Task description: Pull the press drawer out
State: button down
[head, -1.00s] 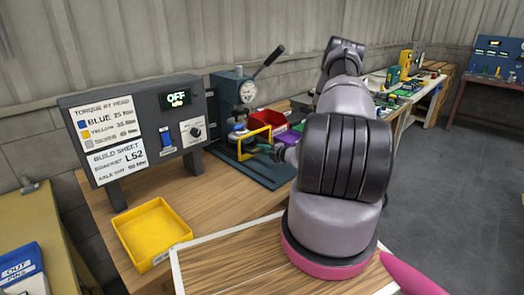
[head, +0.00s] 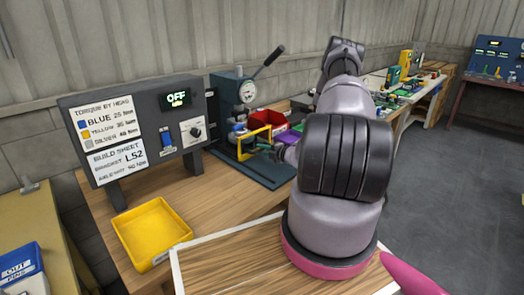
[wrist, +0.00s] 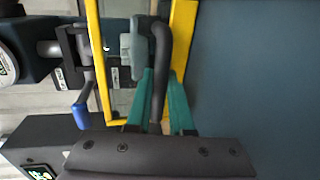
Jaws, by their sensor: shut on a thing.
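The press (head: 240,95) stands on a dark blue base on the bench in the head view, with a gauge and a raised lever. A yellow frame (head: 257,143) stands at its front and crosses the wrist view too (wrist: 97,60). In the wrist view my gripper (wrist: 158,85) has its two teal fingers on either side of a dark, bent bar handle (wrist: 158,50), shut on it. The handle joins a grey piece at its upper left. The drawer's body is not clearly seen. In the head view my arm hides part of the press's right side.
A control box (head: 140,130) reading OFF stands left of the press. An empty yellow tray (head: 150,235) lies on the bench in front of it. A red bin (head: 270,122) is behind the press. Bare bench wood lies between tray and press.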

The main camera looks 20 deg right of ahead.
jog(key=f+v, duration=0.1)
jog(key=v, duration=0.5)
jog(key=f+v, duration=0.1)
jog(key=v, duration=0.5)
jog(key=s+f+v, duration=0.1)
jog(key=f+v, duration=0.1)
jog(key=v, duration=0.5)
jog(key=shift+d, duration=0.1)
jog(key=c, duration=0.8)
grip_release()
jog(key=shift+w, duration=0.1)
jog(key=v, duration=1)
jog(key=shift+s, duration=0.4)
jog(key=shift+d, duration=0.1)
